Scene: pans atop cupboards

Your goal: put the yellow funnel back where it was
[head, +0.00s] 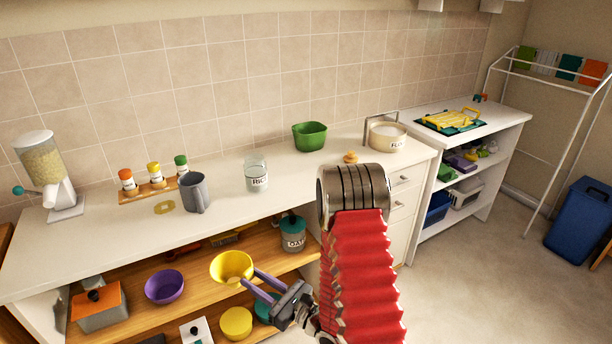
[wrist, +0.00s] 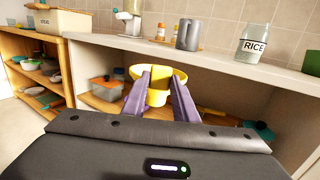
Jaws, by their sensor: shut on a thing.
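The yellow funnel (head: 232,266) is held in front of the open shelves under the counter, its wide mouth facing up. My gripper (head: 262,283) has its purple fingers shut on the funnel's near side. In the wrist view the funnel (wrist: 157,97) sits between the two fingers of my gripper (wrist: 161,80). The funnel's lower end is hard to make out in the head view. Whether the funnel touches the wooden shelf (head: 205,277) behind it cannot be told.
A purple bowl (head: 165,288), an orange-lidded box (head: 99,307) and a grey canister (head: 292,236) stand on the shelf. A yellow bowl (head: 236,323) is below the funnel. On the counter (head: 105,231) stand a grey jug (head: 196,194) and a RICE jar (head: 256,175).

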